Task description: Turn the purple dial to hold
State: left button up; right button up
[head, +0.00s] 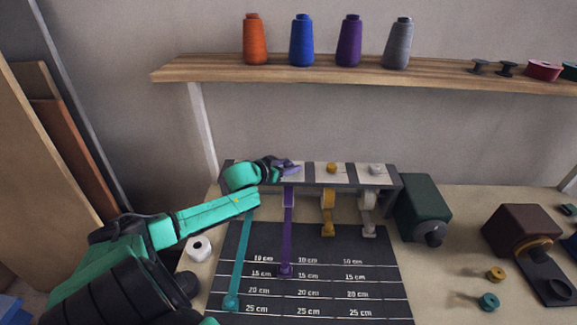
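A dark panel (353,177) at the back of the bench carries a row of dials on pale plates. The purple dial (292,169) is second from the left and partly covered by my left gripper (284,166). The gripper's dark fingers are at the dial; I cannot tell whether they are shut on it. A purple ribbon (288,230) hangs below it onto a dark mat (330,250), its end near the 15 cm line. The dial's setting and any hold mark are too small to read. My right gripper is not in view.
The yellow dial (331,168) and white dial (375,169) sit close to the right. A teal ribbon (240,260) runs below my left arm. A green box (422,208) and brown box (515,230) stand right. A wooden shelf (350,72) with thread cones hangs above.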

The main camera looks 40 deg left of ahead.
pick_arm(q)
grip_shut()
jog(key=shift+d+m+h+b, duration=0.15)
jog(key=shift+m+h+b, duration=0.25)
jog(key=shift+h, duration=0.1)
jog(key=shift+a+m+h, duration=0.2)
jog(key=shift+m+h, duration=0.1)
jog(key=shift+r+h, duration=0.1)
jog(key=shift+h, duration=0.2)
jog(key=shift+w+d+r+m+h+p, duration=0.1)
jog(key=shift+r+m+h+p, duration=0.15)
jog(key=shift+m+h+p, duration=0.25)
jog(key=shift+f+m+g+p, duration=0.25)
jog(key=shift+m+g+p, duration=0.05)
jog(key=shift+p, duration=0.05)
jog(key=shift+f, duration=0.1)
jog(key=o, duration=0.6)
grip_release()
jog(key=shift+c, duration=0.2)
